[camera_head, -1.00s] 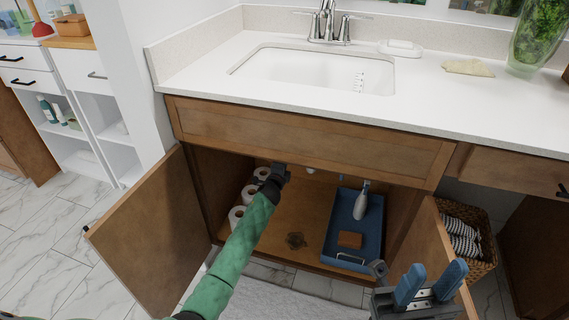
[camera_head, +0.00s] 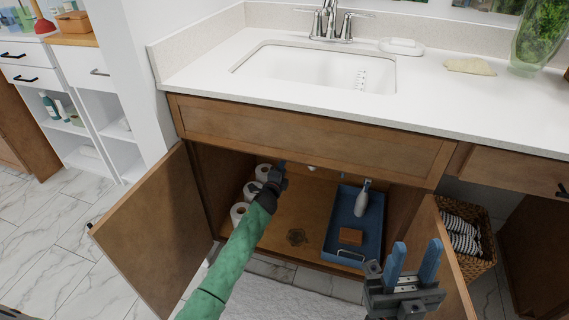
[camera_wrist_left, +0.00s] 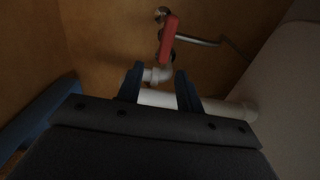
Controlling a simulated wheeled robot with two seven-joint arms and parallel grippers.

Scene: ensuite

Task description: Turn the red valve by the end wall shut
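The red valve (camera_wrist_left: 168,38) shows in the left wrist view as a red lever handle on a small metal fitting at the wooden wall, just beyond my left fingertips. I cannot make it out in the head view. My left gripper (camera_wrist_left: 161,78) points toward it with its two blue fingers apart and nothing clearly between them; white pipe passes behind the fingers. In the head view my left gripper (camera_head: 277,172) is inside the open sink cabinet, its fingers hidden. My right gripper (camera_head: 411,262) is open and empty in front of the right cabinet door.
Toilet rolls (camera_head: 250,191) stand along the cabinet's left side. A blue tray (camera_head: 371,225) with a spray bottle (camera_head: 362,199) and a brown block (camera_head: 350,236) lies at the right. Open doors (camera_head: 150,222) flank the cabinet. White pipe (camera_wrist_left: 215,106) crosses near my left fingers.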

